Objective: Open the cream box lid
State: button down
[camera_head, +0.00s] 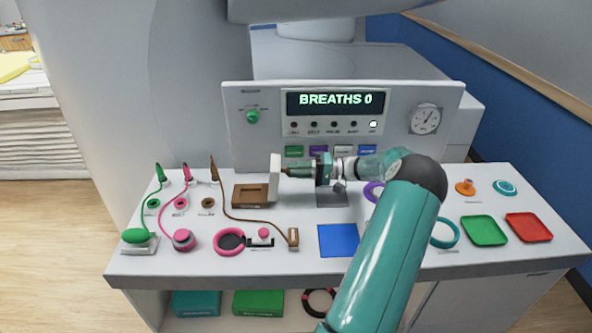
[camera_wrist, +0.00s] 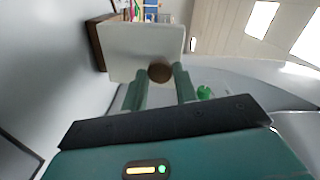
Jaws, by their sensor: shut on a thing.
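The brown box (camera_head: 237,194) stands on the white counter left of centre, with its top uncovered and its inside showing. Its cream lid (camera_head: 275,179) stands upright along the box's right side; whether a hinge joins them I cannot tell. In the wrist view the lid (camera_wrist: 130,50) is a pale panel with a round brown knob (camera_wrist: 160,72) on its face. My gripper (camera_head: 287,172) reaches in from the right, at the lid's right face. In the wrist view my gripper's fingers (camera_wrist: 160,78) are shut on the knob, one on each side.
A panel with a "BREATHS 0" display (camera_head: 335,103) rises behind the counter. A brown cable (camera_head: 226,205) runs in front of the box to a brown block (camera_head: 293,238). A pink ring (camera_head: 229,242) and a blue mat (camera_head: 338,240) lie in front.

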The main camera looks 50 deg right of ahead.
jog(key=shift+a+f, duration=0.15)
jog(key=shift+f, duration=0.2)
jog(key=c, duration=1.1)
grip_release()
jog(key=shift+w, duration=0.15)
jog(key=v, duration=1.4)
jog(key=shift+r, duration=0.15)
